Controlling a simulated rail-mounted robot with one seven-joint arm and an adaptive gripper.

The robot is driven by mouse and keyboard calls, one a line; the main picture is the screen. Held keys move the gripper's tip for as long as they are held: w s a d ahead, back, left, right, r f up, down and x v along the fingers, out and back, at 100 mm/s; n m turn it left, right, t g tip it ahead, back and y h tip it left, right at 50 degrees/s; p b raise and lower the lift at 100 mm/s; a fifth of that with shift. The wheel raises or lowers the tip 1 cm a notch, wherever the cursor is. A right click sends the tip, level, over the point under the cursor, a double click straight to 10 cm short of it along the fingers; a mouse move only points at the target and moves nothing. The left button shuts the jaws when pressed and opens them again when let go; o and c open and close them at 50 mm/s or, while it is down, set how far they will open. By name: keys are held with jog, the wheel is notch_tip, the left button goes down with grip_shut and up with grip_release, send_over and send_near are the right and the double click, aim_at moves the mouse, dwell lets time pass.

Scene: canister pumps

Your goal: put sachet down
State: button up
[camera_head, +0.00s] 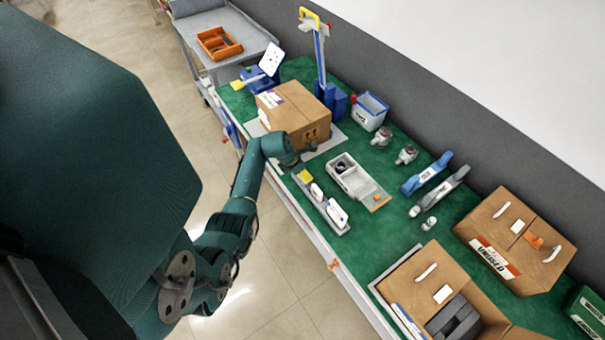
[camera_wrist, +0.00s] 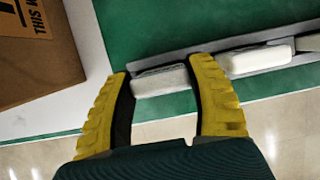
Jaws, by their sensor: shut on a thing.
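A white sachet (camera_wrist: 165,82) sits between the two yellow fingers of my gripper (camera_wrist: 160,72) in the wrist view, and the gripper is shut on it. The sachet is at the left end of a long grey holder (camera_wrist: 270,38), against its raised back edge. I cannot tell whether it rests on the holder's floor. Another white sachet (camera_wrist: 240,62) lies just to its right in the holder. In the head view, my gripper (camera_head: 304,174) is over the upper end of the grey holder (camera_head: 328,214); the held sachet is mostly hidden there.
A cardboard box (camera_head: 290,115) stands close beside my gripper. A grey tray with parts (camera_head: 360,181) lies to the right on the green bench top. The bench's front edge is close to the holder.

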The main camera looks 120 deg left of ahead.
jog(key=shift+f, duration=0.2)
jog(key=shift+f, duration=0.15)
jog(key=o, duration=1.1)
jog(key=shift+r, duration=0.3)
jog(key=p+v, duration=0.3)
jog(key=v, duration=0.8)
jog(key=shift+s+d+r, duration=0.1)
jog(key=shift+d+r, duration=0.15)
jog(key=shift+r, duration=0.1)
